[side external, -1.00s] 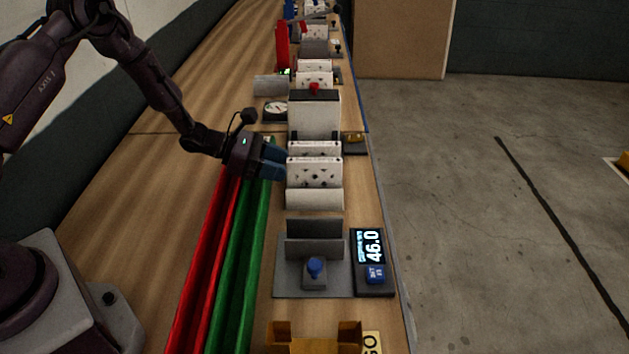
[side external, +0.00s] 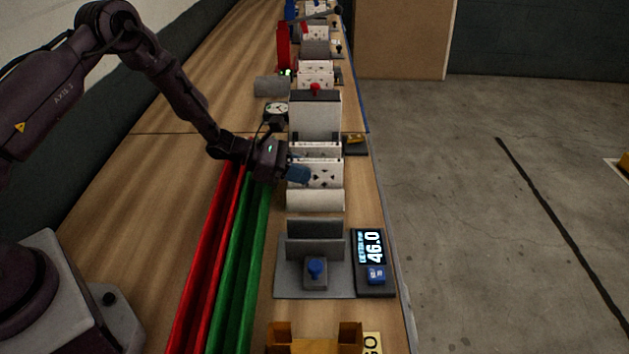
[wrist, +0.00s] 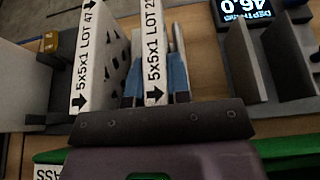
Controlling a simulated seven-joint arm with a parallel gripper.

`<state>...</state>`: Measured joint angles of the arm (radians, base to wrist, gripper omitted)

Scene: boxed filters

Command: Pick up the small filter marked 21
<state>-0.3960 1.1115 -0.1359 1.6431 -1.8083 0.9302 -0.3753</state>
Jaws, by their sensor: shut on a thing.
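My gripper (wrist: 154,85) has its blue fingers on both sides of a thin white filter in the wrist view. That filter (wrist: 153,45) has the edge label "5x5x1 LOT 2" with a last digit that is hard to read. My gripper is shut on it. In the side view my gripper (side external: 298,174) reaches in from the left at the row, its blue fingers covering part of the front perforated white filter (side external: 325,172). A second filter marked LOT 47 (wrist: 95,55) stands just left of the held one in the wrist view.
A grey slotted stand (side external: 315,240) with a blue knob and a display reading 46.0 (side external: 370,247) are nearer the camera. Red (side external: 205,265) and green (side external: 242,260) rails run along the bench at left. A tall white box (side external: 315,118) stands behind the filters.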

